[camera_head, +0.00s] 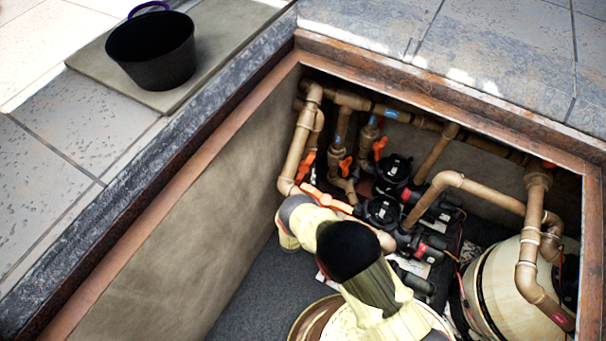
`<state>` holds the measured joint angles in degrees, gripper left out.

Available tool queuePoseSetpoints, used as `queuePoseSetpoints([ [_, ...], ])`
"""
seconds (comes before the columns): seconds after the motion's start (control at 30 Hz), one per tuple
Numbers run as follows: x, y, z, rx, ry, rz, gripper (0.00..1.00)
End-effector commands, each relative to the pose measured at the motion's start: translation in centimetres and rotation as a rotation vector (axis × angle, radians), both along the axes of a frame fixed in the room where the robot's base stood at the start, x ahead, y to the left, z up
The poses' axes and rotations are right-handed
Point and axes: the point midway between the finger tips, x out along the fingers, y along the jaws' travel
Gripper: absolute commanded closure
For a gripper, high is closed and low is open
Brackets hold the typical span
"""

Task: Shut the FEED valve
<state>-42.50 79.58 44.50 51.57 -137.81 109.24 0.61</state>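Several orange valve handles sit on tan pipes in the pit. One long orange handle (326,198) lies slanted just above my arm's bend. Others are a handle at the left pipe (306,162), a handle on the middle pipe (345,165) and a handle right of it (379,148). No FEED label is readable, so I cannot tell which valve is FEED. My cream arm with a black joint cap reaches in from below, its far end close to the long handle. My gripper's fingers do not show; the arm seems to hide them.
Black pumps (383,212) stand under the pipes, with a cream tank (515,285) at the right. A brown-edged rim (180,200) surrounds the pit. A black bucket (152,52) stands on a slab outside. The dark floor at the left (250,290) is clear.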

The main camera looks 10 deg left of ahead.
Motion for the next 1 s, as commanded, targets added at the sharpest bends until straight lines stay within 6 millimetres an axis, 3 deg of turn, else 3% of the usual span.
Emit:
queuePoseSetpoints([
  [0.8,-0.01,-0.02,-0.02,0.000,0.000,-0.001,1.00],
  [1.0,-0.02,-0.03,-0.02,-0.001,0.000,-0.001,1.00],
])
